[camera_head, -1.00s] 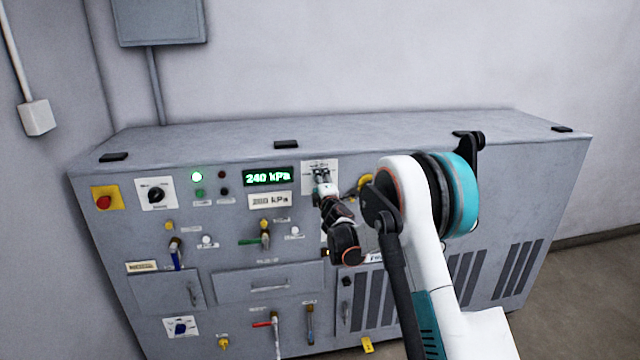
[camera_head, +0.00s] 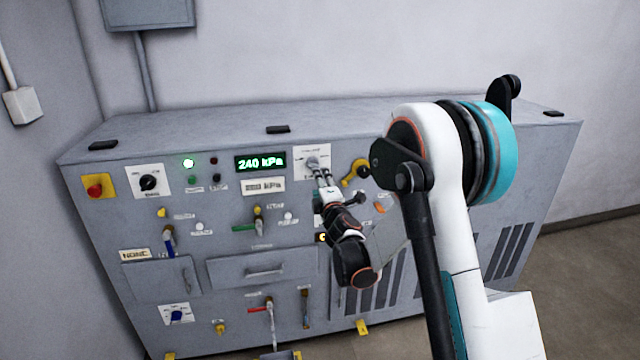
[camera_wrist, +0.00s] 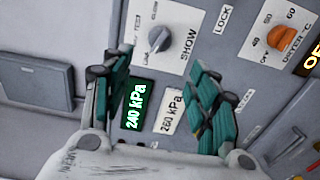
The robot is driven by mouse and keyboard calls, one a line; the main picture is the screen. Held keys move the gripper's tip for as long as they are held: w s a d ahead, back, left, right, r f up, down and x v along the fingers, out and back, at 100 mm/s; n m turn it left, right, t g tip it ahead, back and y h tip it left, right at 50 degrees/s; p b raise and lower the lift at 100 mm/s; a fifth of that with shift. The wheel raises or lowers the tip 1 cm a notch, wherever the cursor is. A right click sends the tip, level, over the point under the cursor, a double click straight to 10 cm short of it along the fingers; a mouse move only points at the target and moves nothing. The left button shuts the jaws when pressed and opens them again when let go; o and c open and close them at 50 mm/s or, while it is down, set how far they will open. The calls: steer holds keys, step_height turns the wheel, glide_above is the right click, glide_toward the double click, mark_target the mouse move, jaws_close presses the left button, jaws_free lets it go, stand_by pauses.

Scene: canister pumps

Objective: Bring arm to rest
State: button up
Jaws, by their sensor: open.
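My arm reaches from the right in the head view toward the grey pump cabinet (camera_head: 230,222). My gripper (camera_head: 322,177) is in front of the panel, just below a grey selector knob (camera_head: 312,162) on a white plate. In the wrist view my gripper (camera_wrist: 162,92) has its two teal-padded fingers well apart with nothing held between them. The grey knob (camera_wrist: 186,40) shows beyond the fingertips, apart from them. A green display (camera_head: 260,162) reads 240 kPa, and a label (camera_wrist: 173,112) beside it reads 260 kPa in the wrist view.
A red button (camera_head: 95,187), a black knob (camera_head: 148,183) and several small levers stick out from the panel. A yellow handle (camera_head: 355,172) is close to the right of my gripper. A grey wall box (camera_head: 147,12) hangs above. Bare floor (camera_head: 590,260) shows at right.

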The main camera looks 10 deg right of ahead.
steer(key=shift+r, duration=0.1)
steer(key=s+d+r+m+g+h, duration=0.25)
steer(key=s+r+m, duration=0.25)
steer(key=s, duration=0.4)
steer(key=s+d+r+m+g+h, duration=0.1)
steer(key=s+d+r+m+g, duration=0.15)
steer(key=s+r+m, duration=0.5)
steer(key=s+a+f+m+g+y, duration=0.1)
steer(key=s+f+m+g, duration=0.1)
steer(key=s, duration=0.8)
steer(key=s+a+f+m+g+y, duration=0.1)
steer(key=s+f, duration=0.3)
steer(key=s, duration=0.7)
steer(key=s+a+f+m+g+y, duration=0.1)
steer(key=s+a+f+m+g, duration=0.1)
steer(key=s, duration=0.9)
steer(key=shift+a+f+m+g, duration=0.3)
steer(key=shift+f+m+g, duration=0.1)
steer(key=shift+f, duration=0.45)
steer(key=shift+s+y, duration=0.1)
steer(key=shift+y, duration=0.15)
